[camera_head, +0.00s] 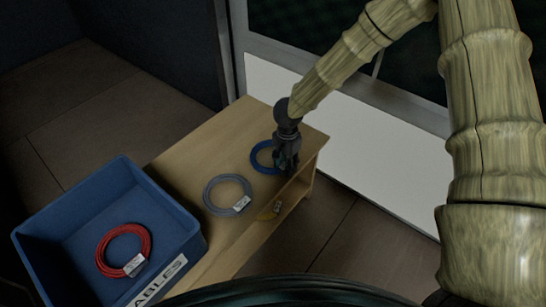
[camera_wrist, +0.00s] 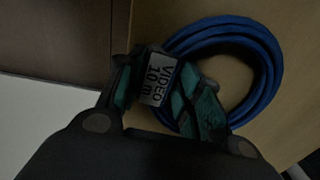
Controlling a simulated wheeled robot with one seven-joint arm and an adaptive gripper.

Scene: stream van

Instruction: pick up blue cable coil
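The blue cable coil (camera_head: 259,164) lies on the wooden table near its far right end. It also shows in the wrist view (camera_wrist: 265,58), with a white label (camera_wrist: 157,80) reading "VIDEO 10 m". My gripper (camera_head: 286,164) points down at the coil's right side in the head view. In the wrist view my gripper (camera_wrist: 158,85) has its two teal-marked fingers apart, one on each side of the label and that stretch of coil. The right finger covers part of the coil. I cannot tell whether the fingers press on it.
A grey cable coil (camera_head: 207,197) lies nearer on the table (camera_head: 212,148). A blue bin (camera_head: 188,229) marked "ABLES" at the left holds a red cable coil (camera_head: 147,237). A white wall panel (camera_head: 345,140) stands behind.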

